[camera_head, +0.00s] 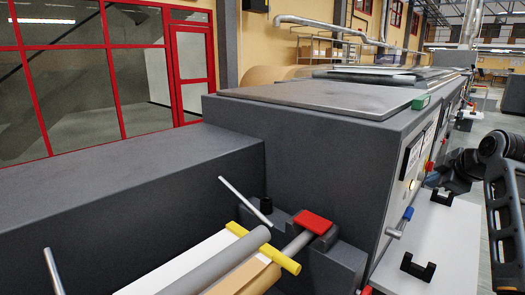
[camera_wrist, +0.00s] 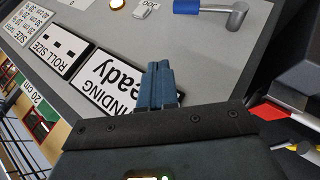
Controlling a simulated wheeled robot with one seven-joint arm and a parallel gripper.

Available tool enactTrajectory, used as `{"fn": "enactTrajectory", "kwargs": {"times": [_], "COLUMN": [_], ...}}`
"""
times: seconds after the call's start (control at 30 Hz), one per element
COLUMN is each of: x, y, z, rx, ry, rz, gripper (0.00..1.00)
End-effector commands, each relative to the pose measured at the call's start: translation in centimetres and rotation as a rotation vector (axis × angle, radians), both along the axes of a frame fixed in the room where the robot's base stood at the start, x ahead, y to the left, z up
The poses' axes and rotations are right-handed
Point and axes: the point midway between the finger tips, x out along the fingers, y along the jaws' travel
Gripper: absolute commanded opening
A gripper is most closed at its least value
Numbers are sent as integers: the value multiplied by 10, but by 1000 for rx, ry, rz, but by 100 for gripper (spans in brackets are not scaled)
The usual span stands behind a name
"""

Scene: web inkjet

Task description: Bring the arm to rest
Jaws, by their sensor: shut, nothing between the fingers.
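My gripper (camera_wrist: 158,75) shows in the wrist view as two blue-grey fingers pressed together, shut and empty. The fingers lie in front of a grey machine panel (camera_wrist: 200,65) with printed signs. One sign (camera_wrist: 108,82) ends in "INDING" and "eady" and is partly hidden behind the fingers and the dark gripper body. I cannot tell the exact gap between the fingertips and the panel. In the head view, dark arm parts that look like mine stand at the right edge, beside the machine's panel side. The fingers cannot be made out there.
A long grey machine (camera_head: 310,120) fills the middle. Its side carries a blue-handled lever (camera_head: 406,218), also in the wrist view (camera_wrist: 215,10). A white surface with black handles (camera_head: 418,267) lies lower right. Rolls (camera_head: 215,262) and a red block (camera_head: 313,222) are in front. Floor shows at far right.

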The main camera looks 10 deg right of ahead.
Motion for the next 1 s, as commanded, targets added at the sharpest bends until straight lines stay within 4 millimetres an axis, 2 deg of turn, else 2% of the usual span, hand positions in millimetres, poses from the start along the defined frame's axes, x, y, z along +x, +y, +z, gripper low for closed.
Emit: {"fn": "enactTrajectory", "kwargs": {"times": [0.13, 0.27, 0.5, 0.67, 0.8, 1.0], "x": [-10, -29, -84, -131, -178, -251], "y": [23, 54, 114, 153, 184, 224], "z": [-43, -94, -173, -210, -233, -248], "rx": [34, 82, 174, 235, 291, 375], "ry": [-14, -48, -122, -172, -215, -276], "rz": [-32, -85, -180, -231, -268, -310], "gripper": [0, 0, 0, 0, 0, 0]}}
